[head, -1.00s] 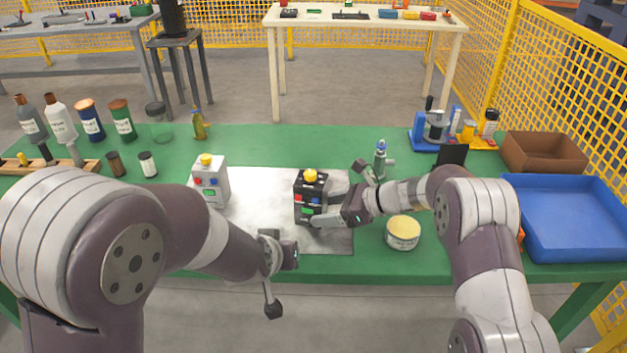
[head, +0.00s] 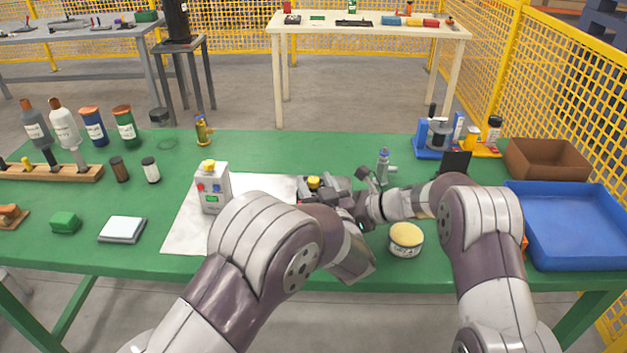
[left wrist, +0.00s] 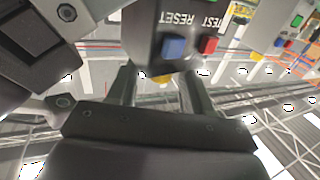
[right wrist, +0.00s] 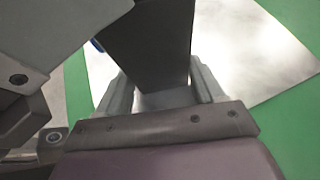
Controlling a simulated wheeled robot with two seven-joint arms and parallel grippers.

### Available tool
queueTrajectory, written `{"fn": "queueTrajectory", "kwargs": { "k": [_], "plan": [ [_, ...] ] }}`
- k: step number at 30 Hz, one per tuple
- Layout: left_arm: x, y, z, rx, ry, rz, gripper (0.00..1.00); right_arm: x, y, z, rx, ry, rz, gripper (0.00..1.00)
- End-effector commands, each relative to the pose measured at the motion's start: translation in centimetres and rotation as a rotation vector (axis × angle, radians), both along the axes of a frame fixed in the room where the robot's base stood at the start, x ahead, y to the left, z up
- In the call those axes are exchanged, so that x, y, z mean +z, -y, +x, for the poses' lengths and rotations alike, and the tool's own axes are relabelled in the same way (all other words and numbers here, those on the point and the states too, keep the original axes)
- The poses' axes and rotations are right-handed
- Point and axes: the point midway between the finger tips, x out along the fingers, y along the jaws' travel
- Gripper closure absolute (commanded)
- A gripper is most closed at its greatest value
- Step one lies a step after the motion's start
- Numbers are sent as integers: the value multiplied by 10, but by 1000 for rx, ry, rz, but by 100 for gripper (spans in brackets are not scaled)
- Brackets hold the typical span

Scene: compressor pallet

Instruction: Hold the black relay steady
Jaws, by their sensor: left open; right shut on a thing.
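The black relay (head: 313,183) stands on the pale mat, mostly hidden by my left arm in the head view; its yellow knob shows. In the left wrist view the relay (left wrist: 180,25) shows its RESET and TEST lettering and blue and red buttons. My left gripper (left wrist: 158,85) is open at the relay, the yellow knob showing between its fingers; I cannot tell if they touch it. My right gripper (right wrist: 160,85) is shut on the dark body of the relay (right wrist: 150,40), coming from the right.
A light grey relay box (head: 212,187) stands left of the black one on the mat (head: 185,232). A round tin (head: 406,240) sits to the right, with a blue tray (head: 570,225) beyond. A small figure-like bottle (head: 383,165) stands behind my right wrist. Several bottles line the left.

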Motion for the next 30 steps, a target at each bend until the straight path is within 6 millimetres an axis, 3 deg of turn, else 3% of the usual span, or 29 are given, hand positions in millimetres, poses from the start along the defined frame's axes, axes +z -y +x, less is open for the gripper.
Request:
{"fn": "queueTrajectory", "kwargs": {
  "k": [4,12,13,17,30],
  "plan": [
    [0,-5,14,0,0,0,50,1,0,0,0,1,1,61],
    [0,-6,17,-1,0,0,50,1,0,0,0,1,1,61],
    [0,-6,17,-1,0,0,56,1,0,0,0,1,1,61],
    [0,-6,17,-1,0,0,99,1,0,0,0,1,1,61],
    [1,-8,17,-79,3,0,100,1,0,0,0,1,1,61]
  ]
}}
